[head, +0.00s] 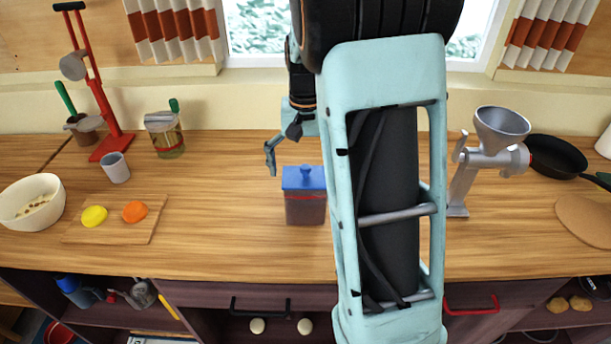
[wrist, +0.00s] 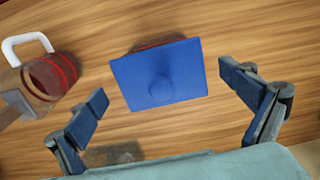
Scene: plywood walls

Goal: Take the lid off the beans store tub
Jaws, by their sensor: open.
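A square tub (head: 305,208) with dark contents and a red band stands upright on the wooden counter, and I see no readable label. Its blue lid (head: 304,179) with a small knob is seated on top. In the wrist view the lid (wrist: 184,82) is seen from above, slightly turned, with its round knob in the middle. My gripper (wrist: 163,89) is open and empty, with one finger on each side of the lid and clear gaps to both. In the head view one finger shows just above and left of the lid; my arm hides the rest.
A red-banded container with a white handle (wrist: 55,75) lies left in the wrist view. A grinder (head: 485,155) and black pan (head: 555,158) stand right. A board (head: 115,228) with yellow and orange pieces, a grey cup (head: 115,168) and a red press (head: 95,90) stand left.

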